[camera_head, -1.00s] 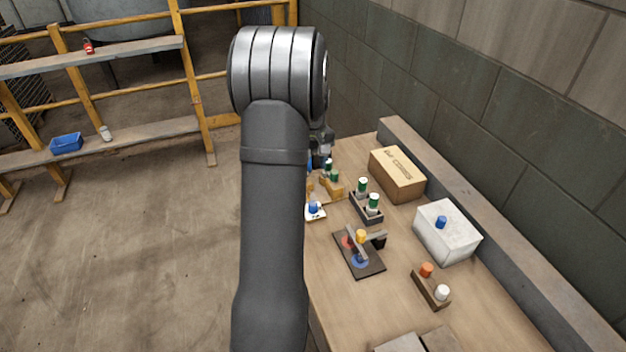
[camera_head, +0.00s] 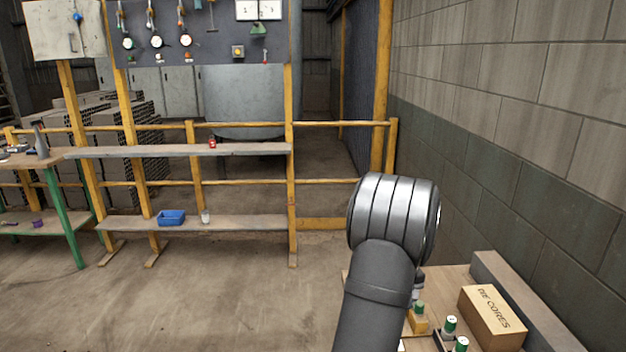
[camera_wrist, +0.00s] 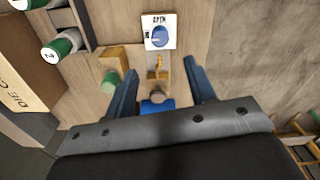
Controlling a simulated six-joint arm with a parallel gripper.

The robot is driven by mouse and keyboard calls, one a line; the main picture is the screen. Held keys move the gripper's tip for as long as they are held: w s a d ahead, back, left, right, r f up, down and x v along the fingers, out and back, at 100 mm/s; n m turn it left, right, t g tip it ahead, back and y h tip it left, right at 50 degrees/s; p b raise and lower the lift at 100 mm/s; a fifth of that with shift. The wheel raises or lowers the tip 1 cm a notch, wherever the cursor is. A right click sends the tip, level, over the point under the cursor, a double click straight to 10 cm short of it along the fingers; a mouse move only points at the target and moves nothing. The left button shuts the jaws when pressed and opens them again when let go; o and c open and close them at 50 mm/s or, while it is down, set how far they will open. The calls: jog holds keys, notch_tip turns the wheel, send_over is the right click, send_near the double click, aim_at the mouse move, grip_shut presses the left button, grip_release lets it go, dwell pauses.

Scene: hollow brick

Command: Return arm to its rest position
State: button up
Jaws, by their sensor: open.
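My arm rises at the lower right in the head view, over the wooden table (camera_head: 445,281). My gripper (camera_wrist: 160,82) shows in the wrist view with its two blue-grey fingers spread apart. It points at the table with nothing gripped between the fingers. Between and below the fingertips are a small yellowish part (camera_wrist: 158,68) with a grey round knob and a blue piece (camera_wrist: 157,106). A white card with a blue disc (camera_wrist: 160,31) lies beyond the fingertips. A green cylinder (camera_wrist: 110,82) stands beside the left finger. In the head view my gripper is hidden behind my arm.
A cardboard box (camera_head: 492,318) stands at the table's right, near green-and-white cylinders (camera_head: 450,325). A block wall (camera_head: 520,150) runs along the right. A yellow-post shelf rack (camera_head: 180,152) with a blue bin (camera_head: 171,217) stands at the back left. The floor in front of it is clear.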

notch_tip(320, 180, down, 12)
jog(key=shift+r, duration=0.1)
jog(key=shift+r, duration=0.1)
dwell(0.4)
notch_tip(320, 180, up, 17)
notch_tip(320, 180, down, 17)
jog(key=shift+f, duration=0.2)
jog(key=m, duration=0.3)
jog(key=shift+r+m, duration=0.1)
jog(key=shift+m, duration=0.2)
jog(key=m, duration=0.4)
jog(key=shift+m, duration=0.3)
jog(key=m, duration=0.4)
jog(key=shift+m, duration=2.3)
